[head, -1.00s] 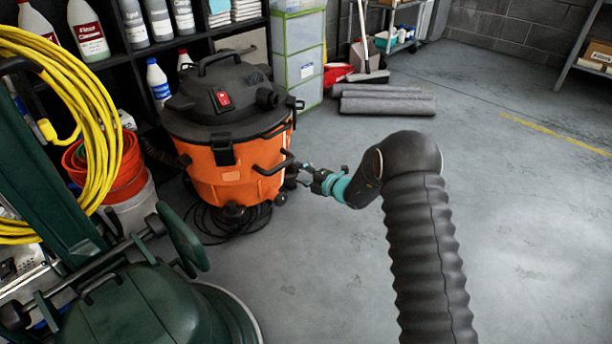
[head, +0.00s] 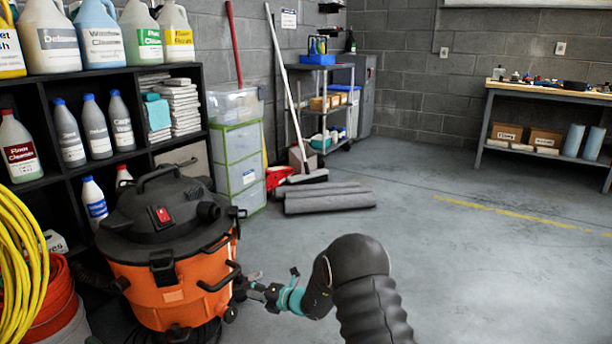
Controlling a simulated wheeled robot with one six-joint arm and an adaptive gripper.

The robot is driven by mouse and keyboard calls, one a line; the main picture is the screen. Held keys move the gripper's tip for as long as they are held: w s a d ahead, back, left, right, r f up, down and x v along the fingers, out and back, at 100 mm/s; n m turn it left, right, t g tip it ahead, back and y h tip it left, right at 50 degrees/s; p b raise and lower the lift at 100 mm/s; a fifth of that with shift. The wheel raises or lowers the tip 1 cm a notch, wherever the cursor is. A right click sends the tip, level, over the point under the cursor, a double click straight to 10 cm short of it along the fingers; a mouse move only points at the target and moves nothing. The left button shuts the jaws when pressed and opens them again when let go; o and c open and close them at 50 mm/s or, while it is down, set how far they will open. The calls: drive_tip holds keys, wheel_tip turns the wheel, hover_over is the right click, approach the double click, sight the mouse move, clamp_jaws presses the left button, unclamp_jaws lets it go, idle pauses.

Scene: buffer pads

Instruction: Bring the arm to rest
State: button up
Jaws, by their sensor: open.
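My arm, in a black ribbed sleeve (head: 368,305), rises from the bottom edge of the head view and bends over to the left at its top. My gripper (head: 252,284), beyond a teal band, points left, toward the orange and black wet vacuum (head: 170,280). It is open and I see nothing held between its fingers. It shows close to the vacuum's right side. Whether it touches the vacuum I cannot tell.
Black shelving (head: 95,85) with bottles stands behind the vacuum. Yellow hose coils (head: 20,250) lie at the left. Clear drawers (head: 240,160), grey rolls (head: 325,200) and a broom (head: 290,110) are farther back. A workbench (head: 550,95) stands at the right. Open floor lies at centre right.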

drive_tip(key=s+f+n+g+h, duration=0.1)
drive_tip(key=s+f+n+g, duration=0.15)
drive_tip(key=s+n, duration=0.3)
drive_tip(key=s+f+n+g, duration=0.1)
drive_tip(key=s+n+g, duration=0.2)
drive_tip(key=s+n, duration=0.25)
drive_tip(key=s+d+r+n+g+h+p, duration=0.1)
drive_tip(key=s+d+r+n+g+h, duration=0.2)
drive_tip(key=s+d+r+n, duration=0.45)
drive_tip(key=s+d+r+n+t+h+p, duration=0.2)
drive_tip(key=s+d+r+n+h+p, duration=0.1)
drive_tip(key=s+d+r+n, duration=0.3)
drive_tip(key=s+d+r+n+t+h+p, duration=0.2)
drive_tip(key=s+d+r+n, duration=0.5)
drive_tip(key=r, duration=0.8)
drive_tip(key=s+d+r+n+t+h+p, duration=0.3)
drive_tip(key=s+d+r+n, duration=0.3)
drive_tip(key=s+d+r, duration=0.5)
drive_tip(key=shift+s+d+r+h+p, duration=0.25)
drive_tip(key=shift+d+h+p, duration=0.15)
drive_tip(key=shift+d+h, duration=0.65)
drive_tip(key=shift+d+f+y, duration=0.15)
drive_tip(key=shift+d+y, duration=0.05)
drive_tip(key=shift+y, duration=0.05)
drive_tip(key=shift+c, duration=0.2)
